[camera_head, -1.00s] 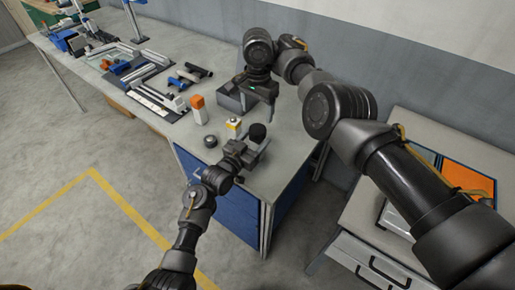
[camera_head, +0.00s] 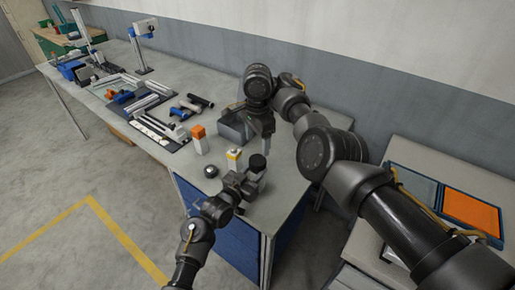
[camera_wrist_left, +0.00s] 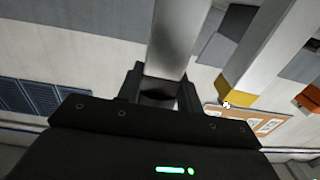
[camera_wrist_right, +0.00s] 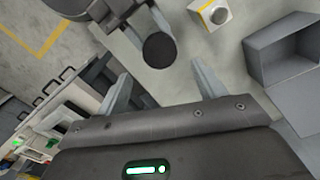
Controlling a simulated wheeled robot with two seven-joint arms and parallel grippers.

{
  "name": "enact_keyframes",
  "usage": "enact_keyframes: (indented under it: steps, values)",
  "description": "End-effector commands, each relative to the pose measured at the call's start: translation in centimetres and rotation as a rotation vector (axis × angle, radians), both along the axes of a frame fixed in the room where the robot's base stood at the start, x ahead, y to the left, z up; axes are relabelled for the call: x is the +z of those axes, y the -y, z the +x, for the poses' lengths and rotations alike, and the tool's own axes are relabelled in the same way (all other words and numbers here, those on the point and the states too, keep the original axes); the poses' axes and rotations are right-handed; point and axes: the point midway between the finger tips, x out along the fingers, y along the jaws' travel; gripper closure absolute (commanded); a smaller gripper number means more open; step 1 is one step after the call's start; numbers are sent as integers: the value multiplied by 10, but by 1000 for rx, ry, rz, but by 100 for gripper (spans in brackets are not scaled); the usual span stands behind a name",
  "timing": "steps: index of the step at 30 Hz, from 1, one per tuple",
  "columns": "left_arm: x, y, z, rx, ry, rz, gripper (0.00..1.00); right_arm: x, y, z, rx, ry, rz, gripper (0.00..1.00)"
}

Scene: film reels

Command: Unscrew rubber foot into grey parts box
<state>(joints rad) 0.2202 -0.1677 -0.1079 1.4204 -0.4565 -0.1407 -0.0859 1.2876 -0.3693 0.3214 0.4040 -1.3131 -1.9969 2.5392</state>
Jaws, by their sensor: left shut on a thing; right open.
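My left gripper (camera_head: 243,183) is shut on a grey metal post (camera_wrist_left: 180,40); the post stands between its fingers in the left wrist view. My right gripper (camera_head: 267,128) is open and empty, close to the grey parts box. Its fingertips (camera_wrist_right: 160,68) point toward the foot, with a gap between. The grey parts box (camera_head: 235,124) is open-topped; it also shows in the right wrist view (camera_wrist_right: 285,50).
Tools and rails fill the bench's far left. A side table (camera_head: 425,165) holds trays at right.

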Motion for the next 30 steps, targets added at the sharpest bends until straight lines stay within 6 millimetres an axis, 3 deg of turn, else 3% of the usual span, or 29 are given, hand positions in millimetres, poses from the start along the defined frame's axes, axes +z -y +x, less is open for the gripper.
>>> enact_keyframes:
  steps: [8,21,30]
  values:
    - [0,0,0,1,-1,1,100,-8,1,0,-41,-3,-1,31]
    - [0,0,0,1,-1,1,100,-69,1,-1,-37,-4,-4,31]
    - [0,0,0,1,-1,1,100,-81,1,0,-36,-2,-1,31]
